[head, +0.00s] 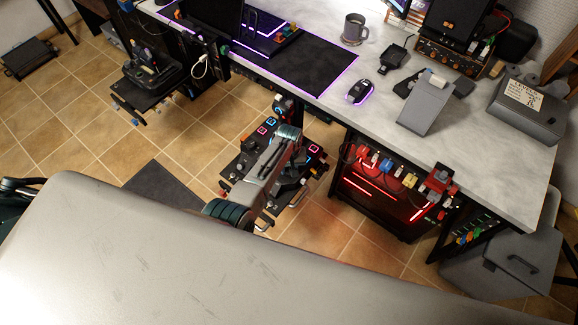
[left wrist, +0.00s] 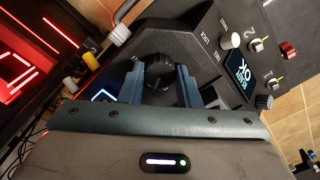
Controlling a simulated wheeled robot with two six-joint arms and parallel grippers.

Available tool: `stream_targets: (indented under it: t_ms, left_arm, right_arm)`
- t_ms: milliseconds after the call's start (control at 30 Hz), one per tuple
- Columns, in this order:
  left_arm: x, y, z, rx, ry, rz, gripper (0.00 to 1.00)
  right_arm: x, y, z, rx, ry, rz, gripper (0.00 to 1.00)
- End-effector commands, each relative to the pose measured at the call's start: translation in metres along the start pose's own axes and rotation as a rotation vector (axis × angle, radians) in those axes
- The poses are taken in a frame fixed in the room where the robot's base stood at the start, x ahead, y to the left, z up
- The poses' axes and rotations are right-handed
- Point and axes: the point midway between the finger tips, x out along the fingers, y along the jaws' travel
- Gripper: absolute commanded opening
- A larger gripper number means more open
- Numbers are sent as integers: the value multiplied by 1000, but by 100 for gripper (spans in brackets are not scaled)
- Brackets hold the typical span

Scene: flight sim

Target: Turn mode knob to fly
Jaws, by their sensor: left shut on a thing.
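The mode knob (left wrist: 157,72) is a round black knob on a dark control panel (left wrist: 193,50) in the left wrist view. My left gripper (left wrist: 160,76) has its two blue fingers on either side of the knob and is shut on it. White lettering stands beside the knob; I read "LOCK", and the rest is too small to be sure of. Which mark the knob points to cannot be told. In the head view the dark panel with lit buttons (head: 240,165) is partly behind my left arm, and the knob is hidden there. My right gripper is not in view.
A small lit screen (left wrist: 239,67), grey knobs (left wrist: 230,41) and a red-capped switch (left wrist: 288,50) sit right of the knob. The grey desk (head: 340,125) and a red-lit computer case (head: 375,205) stand right of my left arm.

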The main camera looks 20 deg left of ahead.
Motion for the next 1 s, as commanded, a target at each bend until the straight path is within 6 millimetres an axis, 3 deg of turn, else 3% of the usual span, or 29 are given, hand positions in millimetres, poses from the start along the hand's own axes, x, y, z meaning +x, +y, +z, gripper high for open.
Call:
stream_targets:
  t_ms: [300, 833, 867, 933, 1000]
  left_arm:
    - [0, 0, 0, 127, -1, 0, 7]
    - [0, 0, 0, 152, -1, 0, 7]
    - [0, 0, 0, 152, -1, 0, 34]
    - [0, 0, 0, 152, 0, 0, 47]
    - [0, 0, 0, 152, 0, 0, 52]
  right_arm:
    - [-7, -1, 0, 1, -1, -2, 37]
    - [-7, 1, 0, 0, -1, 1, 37]
    - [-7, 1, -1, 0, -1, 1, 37]
    - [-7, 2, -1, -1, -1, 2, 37]
    - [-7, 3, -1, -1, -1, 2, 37]
